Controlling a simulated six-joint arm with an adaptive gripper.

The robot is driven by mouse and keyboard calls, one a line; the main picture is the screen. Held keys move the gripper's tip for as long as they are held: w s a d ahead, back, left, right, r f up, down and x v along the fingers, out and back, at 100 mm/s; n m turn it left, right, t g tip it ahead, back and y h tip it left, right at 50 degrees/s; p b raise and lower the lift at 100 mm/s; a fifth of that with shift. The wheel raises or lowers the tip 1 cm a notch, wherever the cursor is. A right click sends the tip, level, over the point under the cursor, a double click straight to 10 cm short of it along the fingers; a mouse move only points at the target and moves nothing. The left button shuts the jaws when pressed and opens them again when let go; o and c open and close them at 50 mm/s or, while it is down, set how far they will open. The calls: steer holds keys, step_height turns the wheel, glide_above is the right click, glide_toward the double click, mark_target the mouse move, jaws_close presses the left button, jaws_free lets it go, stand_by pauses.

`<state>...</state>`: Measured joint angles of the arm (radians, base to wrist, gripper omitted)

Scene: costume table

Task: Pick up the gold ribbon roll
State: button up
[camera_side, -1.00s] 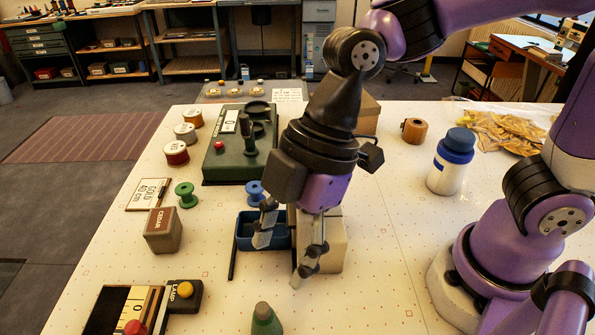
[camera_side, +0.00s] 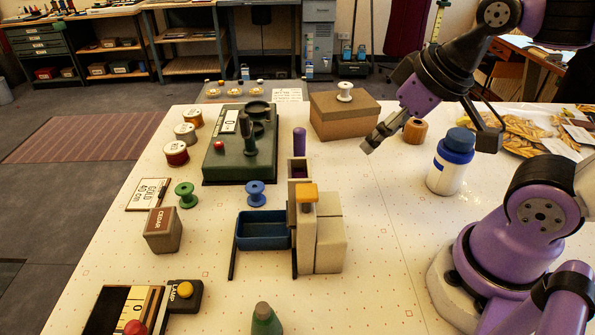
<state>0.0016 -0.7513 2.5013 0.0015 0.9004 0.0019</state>
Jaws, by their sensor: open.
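A gold-coloured ribbon roll (camera_side: 193,118) stands at the back left of the table, behind a silver roll (camera_side: 186,132) and a red roll (camera_side: 176,153). A card reading "GOLD 40 cm" (camera_side: 149,194) lies in front of them. My gripper (camera_side: 374,142) is open, with nothing seen between its fingers. It is right of the table's middle, far to the right of the gold roll. Its fingers point down and left, and a clear view of both fingertips is blocked. A brown roll (camera_side: 414,131) sits just behind and right of the fingers.
A green device (camera_side: 222,168) stands between the ribbon rolls and a cardboard box (camera_side: 338,130) topped by a white spool (camera_side: 345,91). A beige stand (camera_side: 329,245) and blue tray (camera_side: 264,242) occupy the middle. A blue-capped bottle (camera_side: 447,174) stands right.

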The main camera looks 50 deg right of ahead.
steer(key=o, duration=0.6)
